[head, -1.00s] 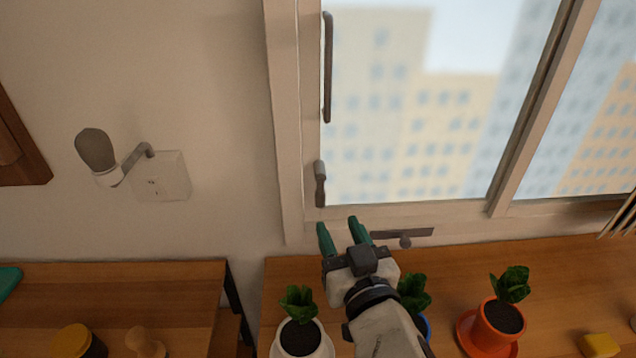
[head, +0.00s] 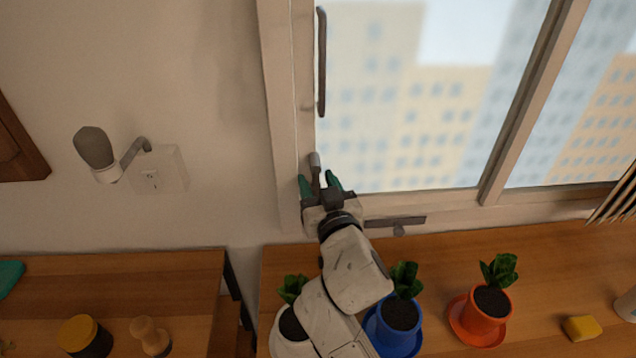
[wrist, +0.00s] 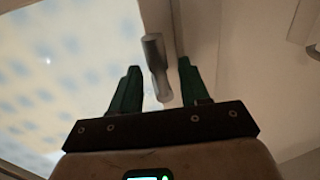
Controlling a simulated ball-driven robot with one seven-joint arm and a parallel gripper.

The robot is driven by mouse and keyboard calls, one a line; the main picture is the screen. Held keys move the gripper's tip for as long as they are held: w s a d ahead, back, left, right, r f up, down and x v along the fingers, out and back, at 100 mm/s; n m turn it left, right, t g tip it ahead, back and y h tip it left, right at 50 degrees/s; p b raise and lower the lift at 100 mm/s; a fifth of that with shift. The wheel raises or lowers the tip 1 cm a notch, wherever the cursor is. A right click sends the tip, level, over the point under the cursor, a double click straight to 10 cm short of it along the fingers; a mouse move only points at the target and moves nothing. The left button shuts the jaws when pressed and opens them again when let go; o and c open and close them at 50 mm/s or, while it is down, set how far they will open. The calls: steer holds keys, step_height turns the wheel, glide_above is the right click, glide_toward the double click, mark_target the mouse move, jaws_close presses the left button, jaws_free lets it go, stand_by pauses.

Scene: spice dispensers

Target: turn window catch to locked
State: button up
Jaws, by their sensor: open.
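The window catch (head: 315,164) is a small grey lever low on the left stile of the window frame. In the head view its top end shows above my gripper and its lower part is hidden. In the wrist view the catch (wrist: 155,62) hangs between the two green fingers, with room on both sides. My gripper (head: 318,181) is open around the lower part of the catch. Its fingertips also show in the wrist view (wrist: 158,75). I cannot tell whether either finger touches the catch.
A long vertical handle (head: 321,62) is on the stile above the catch. A latch bar (head: 395,222) is on the lower frame to the right. Potted plants in white, blue (head: 395,330) and orange (head: 482,316) pots stand on the counter below my arm.

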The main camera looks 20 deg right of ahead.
jaws_close()
stand_by(0.3)
stand_by(0.3)
